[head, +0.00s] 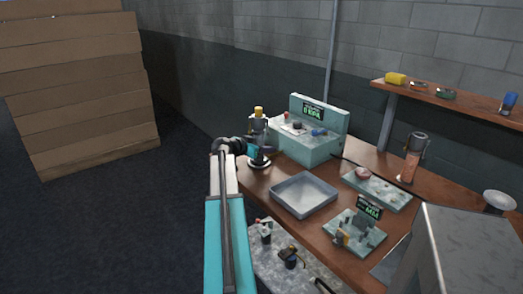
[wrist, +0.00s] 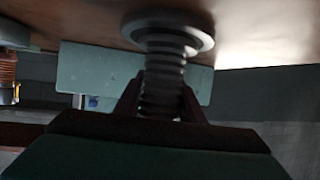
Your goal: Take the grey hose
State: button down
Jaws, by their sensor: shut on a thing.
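The grey hose (wrist: 163,72) is a ribbed upright piece in the middle of the wrist view, where the table appears at the top. It meets a pale round base (wrist: 168,32) on the table. My gripper (wrist: 161,92) is shut on the hose, with a dark finger on each side of it. There the hose is mostly hidden by the gripper and hard to make out.
A pale green console (head: 305,145) stands behind, with a metal tray (head: 303,195) in front of it on the wooden table (head: 353,157). A copper-coloured cylinder (head: 411,160) stands further right. A shelf (head: 460,108) hangs on the back wall. Stacked boxes (head: 80,90) stand at left; the floor between is clear.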

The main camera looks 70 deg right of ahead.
jog(key=shift+r+b, duration=0.35)
jog(key=shift+r, duration=1.15)
jog(key=shift+a+r, duration=0.15)
jog(key=shift+r, duration=0.1)
jog(key=a+r+b, duration=0.1)
jog(key=a+b, duration=0.1)
jog(key=a, duration=1.3)
jog(key=shift+s+a+r, duration=0.25)
jog(key=shift+a, duration=0.1)
jog(key=shift+w, duration=0.1)
